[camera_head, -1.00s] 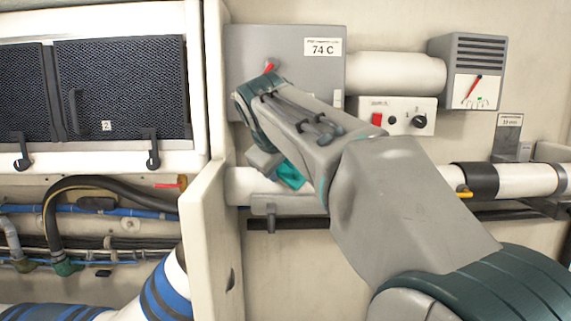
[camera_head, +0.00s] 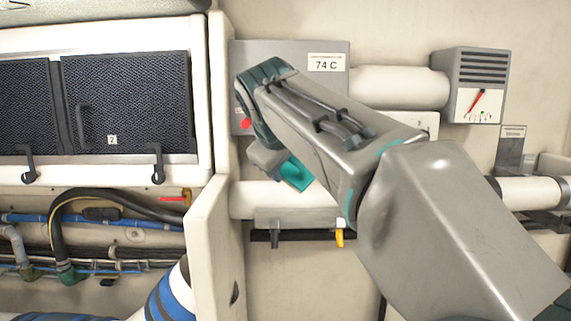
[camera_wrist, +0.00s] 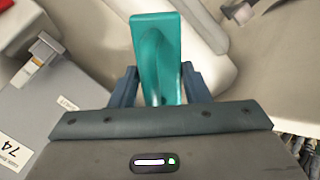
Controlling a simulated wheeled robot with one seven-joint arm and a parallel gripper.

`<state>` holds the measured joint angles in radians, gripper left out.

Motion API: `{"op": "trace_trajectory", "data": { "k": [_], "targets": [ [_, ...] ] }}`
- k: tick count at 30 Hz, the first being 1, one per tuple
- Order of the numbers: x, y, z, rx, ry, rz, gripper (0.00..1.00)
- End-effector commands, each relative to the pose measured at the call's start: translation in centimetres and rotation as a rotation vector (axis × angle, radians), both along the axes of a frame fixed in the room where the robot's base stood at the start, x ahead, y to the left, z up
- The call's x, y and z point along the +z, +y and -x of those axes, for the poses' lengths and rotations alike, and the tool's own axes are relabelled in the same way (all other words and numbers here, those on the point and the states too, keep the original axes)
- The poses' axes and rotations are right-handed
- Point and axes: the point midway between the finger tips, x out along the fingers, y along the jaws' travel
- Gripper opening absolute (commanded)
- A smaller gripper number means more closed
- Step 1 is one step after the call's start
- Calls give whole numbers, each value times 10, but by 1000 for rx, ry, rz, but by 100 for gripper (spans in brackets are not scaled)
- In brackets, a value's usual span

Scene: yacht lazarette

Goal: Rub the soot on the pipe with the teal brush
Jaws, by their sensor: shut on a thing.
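The teal brush (camera_head: 296,173) is held in my gripper, just above the left stretch of the white pipe (camera_head: 270,200) in the head view. In the wrist view the brush (camera_wrist: 157,45) sticks out from between the two fingers of my gripper (camera_wrist: 160,86), which is shut on it. The white pipe (camera_wrist: 190,22) runs slantwise behind the brush in the wrist view. I cannot tell whether brush and pipe touch. I make out no clear soot; my arm hides the pipe's middle in the head view.
A grey box (camera_head: 335,85) marked 74 C hangs behind my wrist. A grey gauge box (camera_head: 481,85) is at upper right. A pale partition (camera_head: 212,245) stands close left of the brush. A grey bracket (camera_head: 295,217) and a yellow handle (camera_head: 340,237) sit at and below the pipe.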

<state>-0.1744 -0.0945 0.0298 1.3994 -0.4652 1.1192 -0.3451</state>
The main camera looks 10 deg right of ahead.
Motion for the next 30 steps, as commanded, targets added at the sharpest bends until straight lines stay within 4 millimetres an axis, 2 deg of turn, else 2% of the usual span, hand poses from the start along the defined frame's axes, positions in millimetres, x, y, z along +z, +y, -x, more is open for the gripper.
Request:
{"op": "trace_trajectory", "data": {
  "k": [5,15,30],
  "targets": [
    [2,0,1,0,-1,0,24],
    [24,3,18,0,-2,0,24],
    [23,4,19,0,-2,0,24]
  ]
}}
